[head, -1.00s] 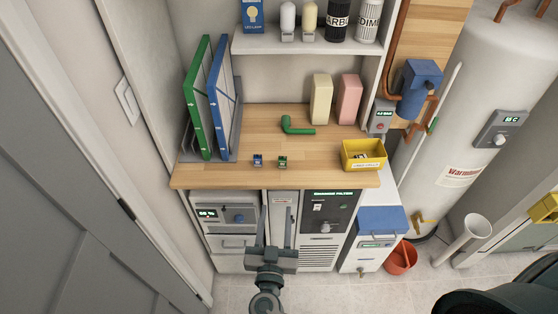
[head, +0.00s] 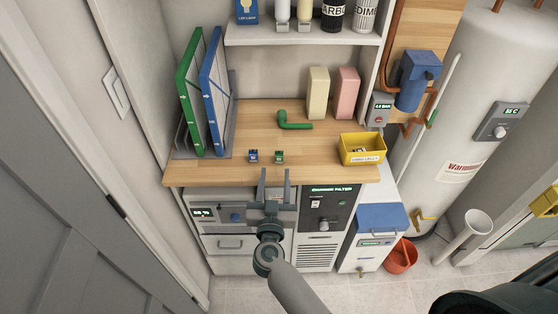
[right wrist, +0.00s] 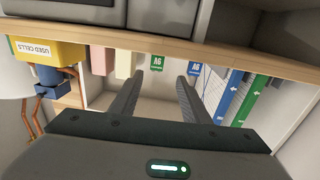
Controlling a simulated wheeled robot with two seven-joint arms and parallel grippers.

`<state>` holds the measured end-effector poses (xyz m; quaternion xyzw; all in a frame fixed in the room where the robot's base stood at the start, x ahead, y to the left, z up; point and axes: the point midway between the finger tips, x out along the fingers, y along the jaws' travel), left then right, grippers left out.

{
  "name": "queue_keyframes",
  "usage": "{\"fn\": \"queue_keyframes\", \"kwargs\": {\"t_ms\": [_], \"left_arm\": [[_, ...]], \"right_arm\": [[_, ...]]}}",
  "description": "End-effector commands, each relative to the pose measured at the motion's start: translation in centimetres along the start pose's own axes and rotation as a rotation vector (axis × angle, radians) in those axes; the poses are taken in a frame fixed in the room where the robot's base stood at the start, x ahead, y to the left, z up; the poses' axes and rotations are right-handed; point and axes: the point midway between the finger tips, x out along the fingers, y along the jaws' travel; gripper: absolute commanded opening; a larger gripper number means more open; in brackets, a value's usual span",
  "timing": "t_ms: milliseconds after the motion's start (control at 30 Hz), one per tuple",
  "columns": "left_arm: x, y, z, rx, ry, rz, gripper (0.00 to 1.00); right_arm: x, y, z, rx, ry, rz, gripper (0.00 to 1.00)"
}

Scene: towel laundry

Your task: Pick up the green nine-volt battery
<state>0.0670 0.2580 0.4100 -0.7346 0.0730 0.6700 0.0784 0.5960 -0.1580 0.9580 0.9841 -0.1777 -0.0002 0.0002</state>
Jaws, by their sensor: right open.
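The green nine-volt battery (head: 279,157) stands near the front edge of the wooden counter. A blue battery (head: 253,156) stands just left of it. In the right wrist view, which looks upside down, the green battery (right wrist: 157,63) appears between the fingertips and the blue one (right wrist: 195,69) beside the right-hand finger. My right gripper (head: 275,174) is open and empty, with its fingers pointing towards the counter's front edge. It is short of the green battery and not touching it. My left gripper is not in view.
The wooden counter (head: 230,174) also holds a green elbow pipe (head: 295,125), a yellow used-cells bin (head: 363,159) at right, and green and blue framed panels (head: 213,95) at left. Cream and pink blocks (head: 318,93) stand at the back. A shelf (head: 300,38) hangs above. Counter around the batteries is clear.

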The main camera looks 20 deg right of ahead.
Motion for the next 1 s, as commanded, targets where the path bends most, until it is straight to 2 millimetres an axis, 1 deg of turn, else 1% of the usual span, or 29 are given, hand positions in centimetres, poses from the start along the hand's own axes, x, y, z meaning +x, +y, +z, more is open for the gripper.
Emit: {"fn": "queue_keyframes", "kwargs": {"t_ms": [33, 100, 433, 567, 667, 900, 1000], "left_arm": [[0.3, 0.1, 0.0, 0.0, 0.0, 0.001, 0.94], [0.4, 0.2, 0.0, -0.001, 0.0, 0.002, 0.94], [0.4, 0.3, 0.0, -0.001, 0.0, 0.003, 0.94], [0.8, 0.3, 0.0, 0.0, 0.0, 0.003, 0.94], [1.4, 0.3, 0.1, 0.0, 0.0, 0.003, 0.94], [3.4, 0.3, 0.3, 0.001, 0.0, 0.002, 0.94], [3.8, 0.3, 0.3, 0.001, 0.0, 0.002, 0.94]], "right_arm": [[0.5, 0.0, 0.1, 0.001, 0.001, 0.0, 0.42], [0.8, 0.0, 0.0, 0.0, 0.001, 0.0, 0.42], [0.9, 0.0, 0.0, 0.0, 0.0, 0.0, 0.42], [1.3, 0.1, 0.1, 0.001, 0.001, 0.0, 0.42], [2.1, 0.3, 0.1, 0.001, 0.003, 0.001, 0.42], [4.8, 0.7, 0.1, 0.001, 0.002, 0.0, 0.42], [5.7, 0.7, -0.1, 0.001, 0.002, 0.0, 0.42]]}}
